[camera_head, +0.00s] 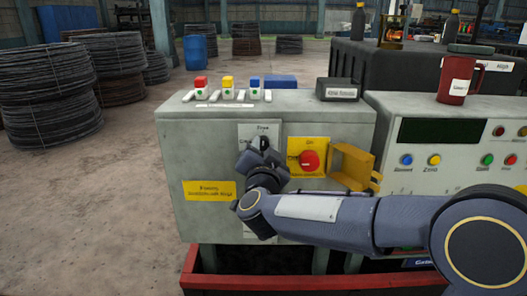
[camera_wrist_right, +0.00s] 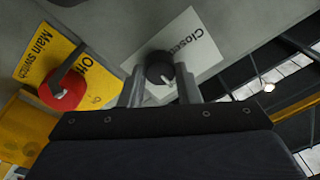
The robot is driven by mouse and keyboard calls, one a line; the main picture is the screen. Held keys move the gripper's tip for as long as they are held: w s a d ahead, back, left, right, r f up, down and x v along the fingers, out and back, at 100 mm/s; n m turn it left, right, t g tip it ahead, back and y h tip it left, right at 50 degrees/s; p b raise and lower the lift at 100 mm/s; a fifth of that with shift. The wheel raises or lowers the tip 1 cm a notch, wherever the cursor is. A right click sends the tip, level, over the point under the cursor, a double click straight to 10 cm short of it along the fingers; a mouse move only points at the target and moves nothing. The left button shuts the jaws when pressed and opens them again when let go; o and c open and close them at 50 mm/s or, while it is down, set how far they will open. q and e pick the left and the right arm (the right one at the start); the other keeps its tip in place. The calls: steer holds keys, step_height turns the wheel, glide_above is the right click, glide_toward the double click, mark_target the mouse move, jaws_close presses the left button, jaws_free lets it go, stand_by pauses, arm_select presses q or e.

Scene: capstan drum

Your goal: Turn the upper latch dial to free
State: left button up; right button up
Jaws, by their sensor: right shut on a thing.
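The upper latch dial is a dark round knob (camera_wrist_right: 159,68) on a white plate (camera_wrist_right: 185,45) lettered "Closed" in the right wrist view. A pale mark shows on the knob's near side. In the head view the plate (camera_head: 270,130) reads "Free" at its top, and my gripper covers the dial. My right gripper (camera_head: 262,152) is at the cabinet front. In the wrist view its two fingers (camera_wrist_right: 161,88) stand on either side of the knob, shut on it. The dial's exact setting is hard to read. My left gripper is out of view.
Right of the dial is the red main switch (camera_head: 310,161) on a yellow plate, with a yellow bracket-like cover (camera_head: 352,165) beside it. My right forearm crosses the lower cabinet front (camera_head: 190,160). Small coloured blocks (camera_head: 228,88) and a dark labelled box (camera_head: 338,89) stand on top.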

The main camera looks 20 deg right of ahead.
stand_by(0.3)
steer(key=o, duration=1)
steer(key=shift+c, duration=0.2)
steer(key=shift+s, duration=0.1)
steer(key=v, duration=0.7)
steer(key=shift+s, duration=0.3)
steer(key=shift+a, duration=0.1)
